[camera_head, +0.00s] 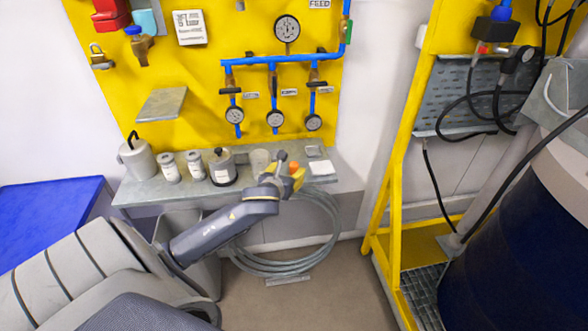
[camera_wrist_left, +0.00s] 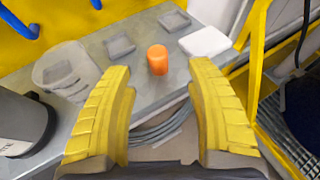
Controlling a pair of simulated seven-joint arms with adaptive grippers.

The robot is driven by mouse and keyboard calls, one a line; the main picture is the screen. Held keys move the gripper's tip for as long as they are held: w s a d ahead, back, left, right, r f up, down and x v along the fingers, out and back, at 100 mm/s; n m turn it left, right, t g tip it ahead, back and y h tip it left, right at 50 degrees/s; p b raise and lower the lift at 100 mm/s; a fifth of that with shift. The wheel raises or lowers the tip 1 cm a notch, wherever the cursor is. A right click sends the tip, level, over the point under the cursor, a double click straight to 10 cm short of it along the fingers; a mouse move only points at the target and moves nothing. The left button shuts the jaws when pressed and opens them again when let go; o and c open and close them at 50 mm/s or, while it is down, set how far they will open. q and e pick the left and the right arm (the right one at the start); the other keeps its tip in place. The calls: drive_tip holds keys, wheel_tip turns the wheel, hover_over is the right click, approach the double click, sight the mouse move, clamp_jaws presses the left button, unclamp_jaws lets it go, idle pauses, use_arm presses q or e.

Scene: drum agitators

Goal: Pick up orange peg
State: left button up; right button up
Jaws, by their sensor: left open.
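The orange peg (camera_wrist_left: 157,59) stands upright on the grey shelf (camera_wrist_left: 190,88) in the left wrist view, a little beyond my left gripper's fingertips and between them in the picture. In the head view the orange peg (camera_head: 294,167) shows as a small orange spot beside the fingers. My left gripper (camera_wrist_left: 162,80) has yellow ridged fingers spread wide, with nothing between them. In the head view the left gripper (camera_head: 290,178) is at the shelf's front right part. My right gripper is not in view.
Close by on the shelf are a clear cup (camera_wrist_left: 65,70), grey square pads (camera_wrist_left: 120,46) and a white pad (camera_wrist_left: 205,42). Canisters (camera_head: 221,167) stand to the left. A coiled hose (camera_head: 300,255) hangs below. A yellow frame (camera_head: 395,180) rises at the right.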

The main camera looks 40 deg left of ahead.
sight(293, 166)
use_arm(q)
drive_tip(key=shift+a+x, duration=0.2)
drive_tip(key=shift+x, duration=4)
drive_tip(key=shift+c, duration=0.2)
clamp_jaws()
